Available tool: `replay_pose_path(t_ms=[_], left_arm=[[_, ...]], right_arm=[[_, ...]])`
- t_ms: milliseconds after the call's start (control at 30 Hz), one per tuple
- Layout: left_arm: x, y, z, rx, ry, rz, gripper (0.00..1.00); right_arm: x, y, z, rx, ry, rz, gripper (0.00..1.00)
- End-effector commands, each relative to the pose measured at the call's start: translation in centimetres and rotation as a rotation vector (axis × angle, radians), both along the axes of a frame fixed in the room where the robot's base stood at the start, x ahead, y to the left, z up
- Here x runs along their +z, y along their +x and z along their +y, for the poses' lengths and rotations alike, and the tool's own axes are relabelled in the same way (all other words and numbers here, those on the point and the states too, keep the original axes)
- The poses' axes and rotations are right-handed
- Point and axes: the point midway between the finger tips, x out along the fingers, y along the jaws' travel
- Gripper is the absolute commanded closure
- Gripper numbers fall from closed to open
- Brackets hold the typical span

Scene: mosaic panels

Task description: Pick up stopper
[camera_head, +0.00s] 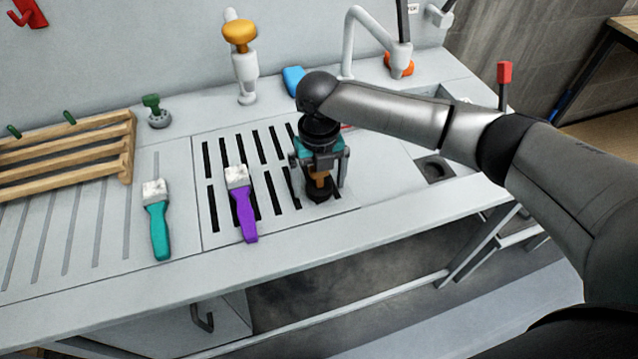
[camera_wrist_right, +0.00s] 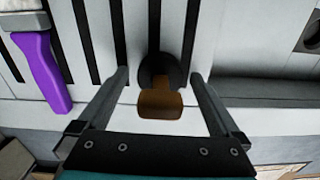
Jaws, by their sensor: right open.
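The stopper (camera_head: 319,192) has a black round base and a brown handle, and stands upright on the slotted drain panel near the counter's front edge. My right gripper (camera_head: 319,181) points down over it, open, with one finger on each side of the handle. In the right wrist view, the brown handle (camera_wrist_right: 160,104) and black base (camera_wrist_right: 158,68) lie between the spread fingers (camera_wrist_right: 158,76), with gaps on both sides. The gripper hides part of the stopper in the head view. My left gripper is not in view.
A purple-handled brush (camera_head: 244,212) lies left of the stopper, and a teal-handled brush (camera_head: 159,232) lies farther left. A wooden rack (camera_head: 70,160) stands at the left. An orange-topped tap (camera_head: 241,65), a blue sponge-like item (camera_head: 293,80) and a faucet (camera_head: 349,40) are behind.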

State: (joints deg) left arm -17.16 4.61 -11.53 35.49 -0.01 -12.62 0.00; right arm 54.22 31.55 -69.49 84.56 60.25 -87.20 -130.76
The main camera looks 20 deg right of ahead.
Motion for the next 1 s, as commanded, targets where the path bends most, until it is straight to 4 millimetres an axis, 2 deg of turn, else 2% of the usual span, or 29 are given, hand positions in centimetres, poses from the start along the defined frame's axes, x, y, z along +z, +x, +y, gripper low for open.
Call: replay_pose_path(t_ms=[100, 300, 1000], left_arm=[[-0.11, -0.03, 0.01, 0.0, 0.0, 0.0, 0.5], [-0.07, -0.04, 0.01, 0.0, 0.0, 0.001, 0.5], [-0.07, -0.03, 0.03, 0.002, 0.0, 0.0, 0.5]], right_arm=[[-0.6, -0.02, 0.01, 0.001, -0.001, 0.0, 0.0], [-0.55, -0.01, 0.0, 0.001, 0.0, -0.001, 0.01], [-0.5, 0.01, -0.03, 0.0, 0.0, -0.001, 0.8]])
